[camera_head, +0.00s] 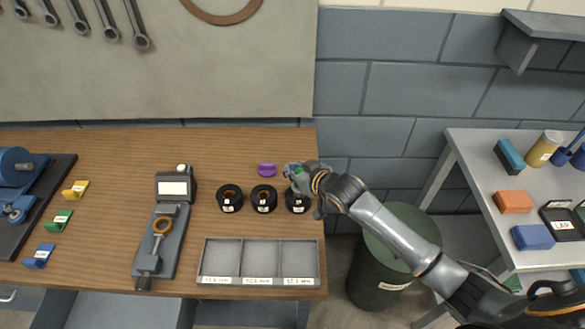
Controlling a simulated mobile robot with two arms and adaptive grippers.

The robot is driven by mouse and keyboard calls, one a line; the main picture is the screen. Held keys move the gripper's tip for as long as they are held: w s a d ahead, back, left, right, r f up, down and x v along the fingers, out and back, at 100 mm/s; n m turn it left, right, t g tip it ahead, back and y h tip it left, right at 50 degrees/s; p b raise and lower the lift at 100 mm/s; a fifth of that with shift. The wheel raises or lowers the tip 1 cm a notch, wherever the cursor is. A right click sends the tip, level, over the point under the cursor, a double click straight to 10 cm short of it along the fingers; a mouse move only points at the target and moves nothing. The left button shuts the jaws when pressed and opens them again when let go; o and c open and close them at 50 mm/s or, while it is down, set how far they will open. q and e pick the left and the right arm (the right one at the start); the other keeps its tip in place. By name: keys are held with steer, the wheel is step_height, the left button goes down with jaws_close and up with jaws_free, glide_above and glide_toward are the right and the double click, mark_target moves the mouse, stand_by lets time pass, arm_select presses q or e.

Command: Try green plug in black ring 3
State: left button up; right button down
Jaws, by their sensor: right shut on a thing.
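Three black rings stand in a row on the wooden bench: a left one (230,198), a middle one (264,198) and a right one (297,201). Their small white labels are too small to read surely. My left gripper is not in view.
A purple piece (266,169) lies behind the middle ring. A three-part grey tray (260,281) is in front of the rings. A gauge (174,188) stands to the left, with yellow (75,189), green (61,220) and blue (39,256) blocks farther left. A green barrel (402,240) stands right of the bench.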

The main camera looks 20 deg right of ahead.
steer(key=shift+s+f, duration=0.1)
steer(key=shift+f, duration=0.5)
stand_by(0.7)
steer(key=shift+r, duration=0.1)
steer(key=shift+r+p, duration=0.85)
steer(key=shift+r, duration=0.2)
steer(key=shift+r, duration=0.15)
step_height(320, 180, up, 4)
steer(key=p, duration=0.4)
